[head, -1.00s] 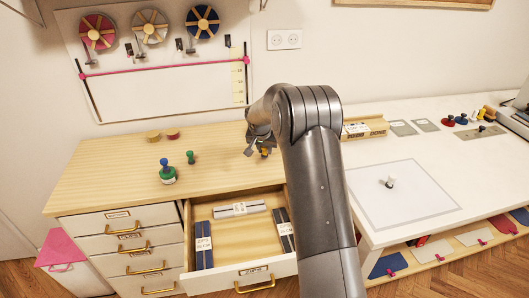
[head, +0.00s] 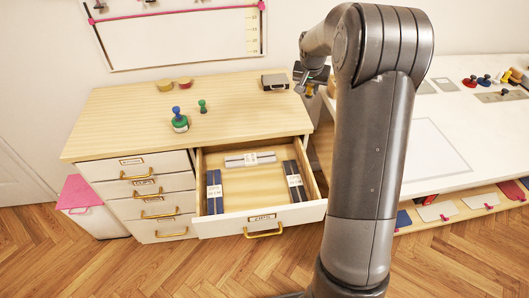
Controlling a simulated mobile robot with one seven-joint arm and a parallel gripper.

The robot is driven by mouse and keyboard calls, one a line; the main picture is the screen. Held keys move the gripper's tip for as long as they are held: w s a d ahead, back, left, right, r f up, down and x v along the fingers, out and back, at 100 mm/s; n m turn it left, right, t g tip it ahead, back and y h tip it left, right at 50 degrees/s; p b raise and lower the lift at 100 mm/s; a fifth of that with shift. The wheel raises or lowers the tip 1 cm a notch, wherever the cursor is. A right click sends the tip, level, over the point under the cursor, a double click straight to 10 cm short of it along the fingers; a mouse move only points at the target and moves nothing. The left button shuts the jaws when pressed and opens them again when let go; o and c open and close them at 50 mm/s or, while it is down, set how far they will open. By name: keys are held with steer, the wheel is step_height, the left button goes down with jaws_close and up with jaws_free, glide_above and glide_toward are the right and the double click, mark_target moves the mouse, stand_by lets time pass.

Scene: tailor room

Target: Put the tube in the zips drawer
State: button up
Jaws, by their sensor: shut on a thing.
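The zips drawer (head: 270,217) is pulled open at the top right of the wooden cabinet, with a label and a brass handle on its front. Inside lie a grey pack (head: 250,160) at the back, a dark blue pack (head: 215,192) at the left and a dark pack (head: 295,181) at the right, with bare wood between them. My gripper (head: 309,88) is above and behind the drawer's back right corner, by the cabinet's right edge. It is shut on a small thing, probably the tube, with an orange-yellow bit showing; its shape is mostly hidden.
On the cabinet top (head: 130,115) stand a green-and-blue spool (head: 179,120), a green peg-like thing (head: 203,106), two small round blocks and a grey box (head: 274,82). A white table (head: 480,125) stands at the right. My arm hides part of it.

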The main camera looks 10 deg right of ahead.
steer(key=s+a+f+n+g+y, duration=0.1)
steer(key=s+a+f+n+y, duration=0.2)
steer(key=s+a+f+n, duration=0.45)
steer(key=s+a+f+n+g+y, duration=0.1)
steer(key=s+a+f+n+y, duration=0.2)
steer(key=n, duration=0.7)
steer(key=s+a+f+n+g+h, duration=0.1)
steer(key=s+a+f+n+g, duration=0.2)
steer(key=s+n, duration=0.55)
steer(key=s+a+f+n+g+h, duration=0.1)
steer(key=s+a+f+n+g, duration=0.2)
steer(key=s+n, duration=0.5)
steer(key=shift+n, duration=0.7)
steer(key=f, duration=0.2)
steer(key=a+f, duration=0.1)
steer(key=f, duration=0.2)
steer(key=w+f, duration=0.1)
steer(key=f, duration=0.2)
steer(key=shift+a+f, duration=0.15)
steer(key=shift+f, duration=0.1)
steer(key=shift+f, duration=0.15)
steer(key=o, duration=1)
